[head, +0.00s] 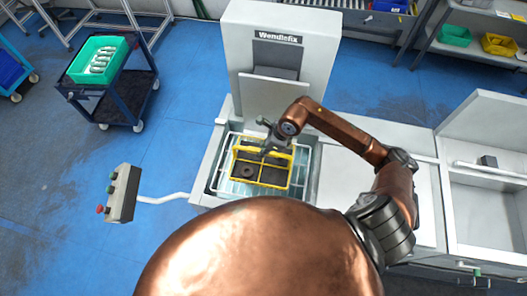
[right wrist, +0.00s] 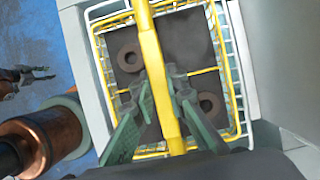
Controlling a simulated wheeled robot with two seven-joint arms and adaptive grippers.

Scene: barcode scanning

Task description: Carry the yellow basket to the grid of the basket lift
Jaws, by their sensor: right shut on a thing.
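The yellow basket (head: 236,170) is a wire frame with dark inserts and round dark parts inside. It is at the machine's front opening, over the white wire grid (head: 216,176) of the lift. Whether it rests on the grid or hangs just above, I cannot tell. My right gripper (head: 267,147) is shut on the basket's yellow handle bar. In the right wrist view its green fingers (right wrist: 160,108) close on both sides of the bar (right wrist: 150,55). A small dark gripper, likely my left one (right wrist: 45,76), shows at the left edge there; its jaws are unclear.
The white Wendisfix machine (head: 277,60) rises behind the basket. A button box (head: 122,193) on a bent arm stands left. A dark cart (head: 122,90) with a green crate (head: 100,57) is farther back. A white cabinet (head: 485,150) is at right.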

